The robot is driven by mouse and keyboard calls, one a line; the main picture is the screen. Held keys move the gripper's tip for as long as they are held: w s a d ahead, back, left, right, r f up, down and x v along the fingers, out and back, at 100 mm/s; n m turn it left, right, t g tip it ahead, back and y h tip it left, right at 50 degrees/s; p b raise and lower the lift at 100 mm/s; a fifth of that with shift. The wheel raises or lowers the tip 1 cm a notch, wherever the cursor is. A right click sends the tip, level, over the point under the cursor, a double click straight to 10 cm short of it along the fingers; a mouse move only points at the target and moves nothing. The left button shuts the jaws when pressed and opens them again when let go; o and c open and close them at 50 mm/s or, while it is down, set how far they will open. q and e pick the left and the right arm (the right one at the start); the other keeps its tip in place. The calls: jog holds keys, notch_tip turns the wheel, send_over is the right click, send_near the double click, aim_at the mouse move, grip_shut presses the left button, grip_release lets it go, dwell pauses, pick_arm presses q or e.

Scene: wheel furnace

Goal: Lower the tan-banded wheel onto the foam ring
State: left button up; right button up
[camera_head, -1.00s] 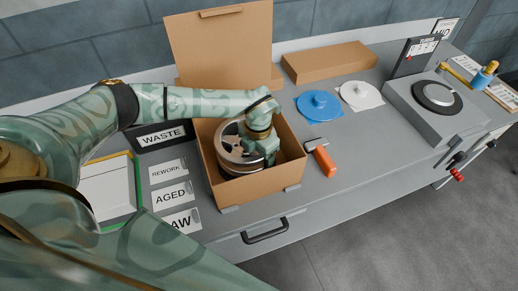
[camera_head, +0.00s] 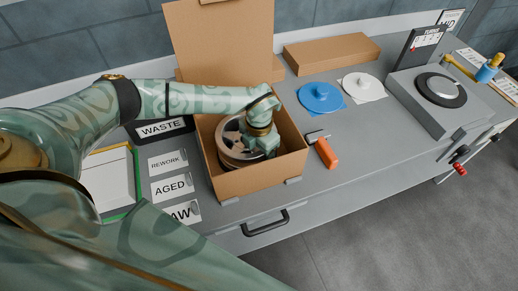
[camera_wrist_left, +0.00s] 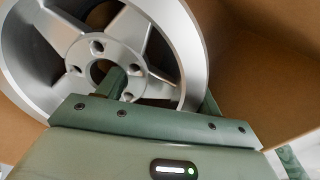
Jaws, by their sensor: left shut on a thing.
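A silver spoked wheel (camera_head: 231,140) sits at least partly inside an open cardboard box (camera_head: 262,180). Its rim and spokes fill much of the left wrist view (camera_wrist_left: 150,28). My left gripper (camera_head: 262,146) reaches down into the box from above and is shut on the wheel at its right side. In the wrist view, one finger shows through the wheel opening and another beside the outer rim. I cannot make out a tan band. The foam ring cannot be picked out; the box floor under the wheel is hidden. My right gripper is not in view.
The box lid (camera_head: 222,42) stands up behind. An orange-handled tool (camera_head: 326,153) lies right of the box. Blue (camera_head: 321,97) and white (camera_head: 364,87) discs lie behind it. A grey fixture (camera_head: 422,112) stands at right. Label cards, including AGED (camera_head: 171,187), lie left.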

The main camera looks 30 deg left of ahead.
pick_arm(q)
jog(key=shift+f, duration=0.4)
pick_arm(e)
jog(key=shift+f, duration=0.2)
pick_arm(q)
jog(key=o, duration=1.9)
jog(key=shift+r, duration=0.1)
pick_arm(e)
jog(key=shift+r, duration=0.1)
